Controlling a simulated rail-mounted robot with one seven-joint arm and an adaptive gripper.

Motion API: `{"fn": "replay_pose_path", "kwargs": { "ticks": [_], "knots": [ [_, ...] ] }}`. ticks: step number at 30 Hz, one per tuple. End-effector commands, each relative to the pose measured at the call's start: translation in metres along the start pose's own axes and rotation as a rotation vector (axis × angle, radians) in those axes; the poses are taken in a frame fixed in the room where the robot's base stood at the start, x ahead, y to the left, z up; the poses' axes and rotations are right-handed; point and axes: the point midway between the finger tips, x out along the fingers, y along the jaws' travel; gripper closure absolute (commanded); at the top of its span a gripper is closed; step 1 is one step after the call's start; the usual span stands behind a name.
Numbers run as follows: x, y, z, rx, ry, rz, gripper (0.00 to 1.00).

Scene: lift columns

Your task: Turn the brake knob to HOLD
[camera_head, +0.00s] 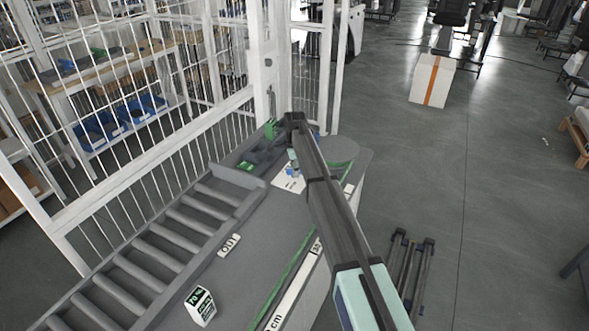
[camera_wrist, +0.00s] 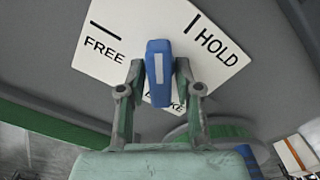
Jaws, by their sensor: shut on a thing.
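The brake knob (camera_wrist: 159,66) is a blue bar with a white stripe, on a white plate (camera_wrist: 118,67) printed FREE on the left and HOLD on the right. Each word has a black line beside it. In the wrist view the knob stands nearly upright, between the two lines and on neither. My gripper (camera_wrist: 160,80) has its fingers on both sides of the knob and is shut on it. The fingers and knob cover part of the lower word. In the head view the plate (camera_head: 288,183) is small and partly hidden by my arm.
A roller conveyor (camera_head: 165,240) runs along the left of the grey deck. A small green-and-white sign (camera_head: 200,306) and a label plate (camera_head: 229,245) are near the front. A white barred fence (camera_head: 150,150) stands behind.

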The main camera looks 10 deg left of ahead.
Motion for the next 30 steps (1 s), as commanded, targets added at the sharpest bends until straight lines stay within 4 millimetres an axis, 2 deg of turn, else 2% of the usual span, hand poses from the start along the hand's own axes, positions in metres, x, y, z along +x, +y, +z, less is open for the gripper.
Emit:
{"fn": "replay_pose_path", "kwargs": {
  "ticks": [6, 18, 30],
  "knots": [
    [0.0015, 0.0012, 0.0002, 0.185, 0.000, 0.003, 0.86],
    [0.0017, 0.0015, 0.0002, 0.237, 0.000, 0.004, 0.86],
    [0.0018, 0.0016, 0.0002, 0.632, 0.000, 0.004, 0.86]
  ]
}}
